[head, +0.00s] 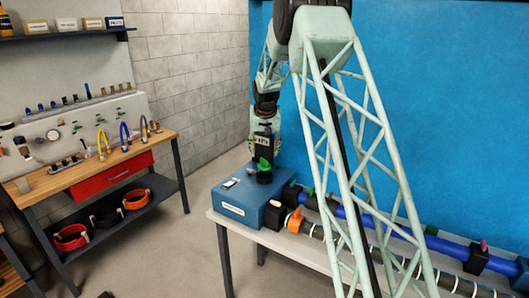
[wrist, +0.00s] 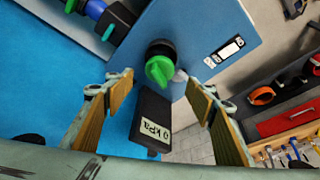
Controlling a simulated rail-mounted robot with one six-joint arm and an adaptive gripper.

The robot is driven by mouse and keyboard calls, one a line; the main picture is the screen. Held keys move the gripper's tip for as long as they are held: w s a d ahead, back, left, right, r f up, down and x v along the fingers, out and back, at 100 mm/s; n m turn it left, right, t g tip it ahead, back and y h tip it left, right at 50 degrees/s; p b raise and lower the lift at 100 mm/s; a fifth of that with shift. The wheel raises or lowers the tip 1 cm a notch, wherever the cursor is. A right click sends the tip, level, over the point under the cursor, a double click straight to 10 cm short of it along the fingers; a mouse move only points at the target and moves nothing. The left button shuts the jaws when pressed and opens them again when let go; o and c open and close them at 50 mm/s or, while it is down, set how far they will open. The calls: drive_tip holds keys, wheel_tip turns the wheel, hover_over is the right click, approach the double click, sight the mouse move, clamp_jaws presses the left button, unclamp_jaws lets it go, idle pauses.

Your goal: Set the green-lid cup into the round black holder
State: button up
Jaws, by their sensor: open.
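A green lid-like piece with a raised grip (head: 264,163) sits on a round black base on top of a blue box (head: 228,205). In the wrist view the green piece (wrist: 159,68) covers much of the round black base (wrist: 160,48); I cannot tell whether cup and holder are separate parts here. My gripper (head: 265,128) is above the box, pointing down. In the wrist view its fingers (wrist: 155,84) are apart, one on each side, and do not visibly touch the green piece. A black block labelled kPa (wrist: 151,118) shows between them.
Black clamps and an orange-handled valve (head: 295,220) stand beside the box, with a blue pipe (head: 400,230) along the table. A wooden workbench (head: 95,160) with a red drawer stands at the left.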

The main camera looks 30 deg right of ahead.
drive_tip(key=shift+r, duration=0.1)
drive_tip(key=s+a+r+n, duration=0.1)
drive_tip(key=s+a+r, duration=0.5)
drive_tip(key=s+r, duration=0.3)
drive_tip(key=s+a+r, duration=0.6)
drive_tip(key=s+r, duration=0.1)
drive_tip(key=s, duration=0.5)
drive_tip(key=s+a+r+n, duration=0.1)
drive_tip(key=s+a+r, duration=0.5)
drive_tip(key=s+r, duration=0.35)
drive_tip(key=s+a+r+n+y, duration=0.1)
drive_tip(key=s+a, duration=0.2)
drive_tip(key=s, duration=0.7)
drive_tip(key=s+a+r, duration=0.1)
drive_tip(key=s+a, duration=0.1)
drive_tip(key=s, duration=0.7)
drive_tip(key=s+a+f+n, duration=0.1)
drive_tip(key=s+a+f, duration=0.1)
drive_tip(key=s, duration=0.9)
drive_tip(key=s+a+f, duration=0.2)
drive_tip(key=s+f, duration=0.1)
drive_tip(key=s, duration=0.8)
drive_tip(key=shift+a+n+y, duration=0.3)
drive_tip(key=shift+n+y, duration=0.1)
wheel_tip(320, 180, down, 7)
drive_tip(key=b, duration=0.8)
drive_tip(key=shift+f, duration=0.2)
